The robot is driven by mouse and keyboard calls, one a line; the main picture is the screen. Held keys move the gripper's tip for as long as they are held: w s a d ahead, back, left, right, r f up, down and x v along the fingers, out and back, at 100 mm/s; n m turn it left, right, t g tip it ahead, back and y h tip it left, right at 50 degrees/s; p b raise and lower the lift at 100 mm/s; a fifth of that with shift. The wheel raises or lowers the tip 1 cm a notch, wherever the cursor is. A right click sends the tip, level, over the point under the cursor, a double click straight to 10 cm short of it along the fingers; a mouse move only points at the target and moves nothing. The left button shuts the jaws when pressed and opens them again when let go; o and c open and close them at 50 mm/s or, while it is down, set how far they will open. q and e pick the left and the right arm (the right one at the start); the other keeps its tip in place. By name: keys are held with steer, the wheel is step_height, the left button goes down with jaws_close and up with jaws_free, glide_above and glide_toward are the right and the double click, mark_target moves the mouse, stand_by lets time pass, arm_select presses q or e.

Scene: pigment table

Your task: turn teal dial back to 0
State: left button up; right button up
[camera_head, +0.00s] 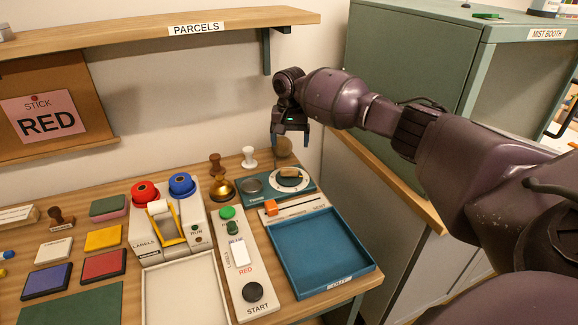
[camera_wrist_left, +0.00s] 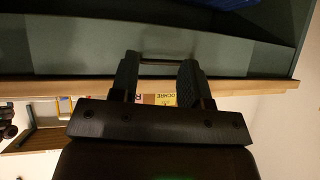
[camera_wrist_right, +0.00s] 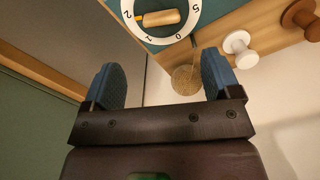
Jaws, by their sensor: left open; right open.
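The teal dial unit (camera_head: 262,198) stands at the back right of the table. Its white numbered ring (camera_head: 303,188) surrounds a wooden knob (camera_head: 290,173). In the right wrist view the knob (camera_wrist_right: 162,18) lies across the ring, its orange tip by the 2; the 0 and 5 lie to the right. My right gripper (camera_head: 290,141) is open and empty, fingers down, above and behind the dial, apart from it. My left gripper (camera_wrist_left: 158,82) shows only in its own wrist view, open, before a dark surface with a wooden edge.
A blue tray (camera_head: 345,283) lies in front. A round wooden thing (camera_wrist_right: 187,80) is behind it. The green cabinet (camera_head: 400,60) rises at right; the shelf (camera_head: 140,27) hangs above.

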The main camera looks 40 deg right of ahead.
steer(key=shift+s+a+f, duration=0.15)
steer(key=shift+a+f, duration=0.1)
steer(key=shift+f, duration=0.05)
steer(key=b, duration=0.1)
glide_above(289, 169)
step_height(289, 169, down, 4)
steer(key=shift+f, duration=0.2)
step_height(289, 169, down, 5)
steer(key=shift+r+b, duration=0.15)
steer(key=shift+b, duration=0.45)
arm_select(q)
steer(key=shift+f, duration=0.9)
arm_select(e)
steer(key=shift+f, duration=0.4)
arm_select(q)
steer(key=shift+s+a, duration=0.1)
arm_select(e)
steer(key=shift+c, duration=0.3)
steer(key=c, duration=0.9)
arm_select(q)
steer(key=shift+a+f, duration=0.1)
steer(key=shift+a, duration=0.05)
arm_select(e)
steer(key=shift+o, duration=0.2)
